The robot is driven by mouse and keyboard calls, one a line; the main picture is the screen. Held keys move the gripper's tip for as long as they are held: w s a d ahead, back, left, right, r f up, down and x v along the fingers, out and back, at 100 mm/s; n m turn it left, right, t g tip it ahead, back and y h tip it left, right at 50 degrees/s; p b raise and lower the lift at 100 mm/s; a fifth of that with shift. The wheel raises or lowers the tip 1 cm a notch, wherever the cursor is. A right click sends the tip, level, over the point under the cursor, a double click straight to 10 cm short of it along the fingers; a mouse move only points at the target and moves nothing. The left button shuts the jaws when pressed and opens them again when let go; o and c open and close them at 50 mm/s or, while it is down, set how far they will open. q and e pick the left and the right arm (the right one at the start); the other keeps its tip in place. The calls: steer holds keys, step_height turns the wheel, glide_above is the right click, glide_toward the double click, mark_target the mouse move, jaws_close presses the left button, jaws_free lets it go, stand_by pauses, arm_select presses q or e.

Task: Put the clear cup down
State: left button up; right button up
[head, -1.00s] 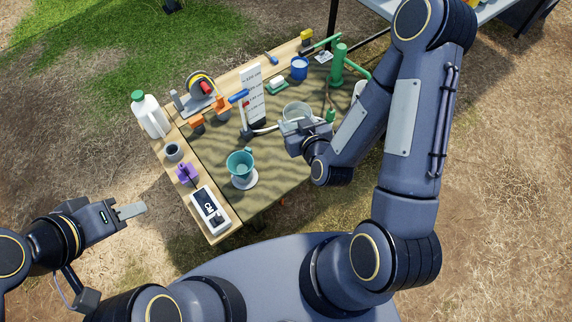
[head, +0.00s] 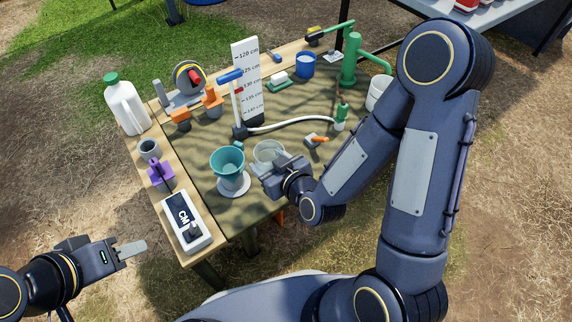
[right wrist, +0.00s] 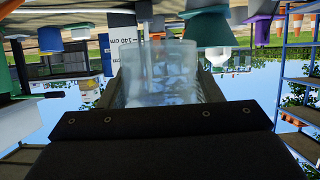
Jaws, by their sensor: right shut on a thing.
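The clear cup (head: 267,151) is in my right gripper (head: 279,168), just right of the teal cup (head: 228,161) over the table's camouflage-patterned mat (head: 255,203). In the right wrist view the clear cup (right wrist: 157,72) fills the middle, between the fingers, and the picture is upside down. I cannot tell whether its base touches the mat. My left gripper (head: 133,249) is off the table at the lower left, empty; its finger gap is not clear.
A white meter box (head: 186,222), purple item (head: 160,172) and grey ring (head: 149,148) line the left edge. A measuring board (head: 246,80), a pale hose (head: 290,122), an orange-handled tool (head: 316,140) and a green pump (head: 350,62) stand farther back. Front mat is clear.

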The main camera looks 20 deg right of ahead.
mark_target(278, 154)
steer(key=w+d+f, duration=0.1)
steer(key=w, duration=0.1)
steer(key=w+d+f+b, duration=0.1)
steer(key=d, duration=0.1)
steer(key=shift+w+f, duration=0.15)
steer(key=shift+w, duration=0.25)
steer(key=w+d+f, duration=0.1)
steer(key=w+d+f+b, duration=0.1)
steer(key=f, duration=0.1)
steer(key=w+d+f+b, duration=0.1)
steer(key=w+f, duration=0.1)
steer(key=shift+f, duration=0.25)
steer(key=f, duration=0.1)
steer(key=f+b, duration=0.2)
steer(key=f, duration=0.1)
steer(key=shift+w+d, duration=0.15)
steer(key=shift+w, duration=0.15)
steer(key=shift+r, duration=0.2)
steer(key=shift+f, duration=0.1)
steer(key=shift+f+b, duration=0.1)
steer(key=shift+b, duration=0.25)
steer(key=o, duration=1)
steer(key=shift+o, duration=0.2)
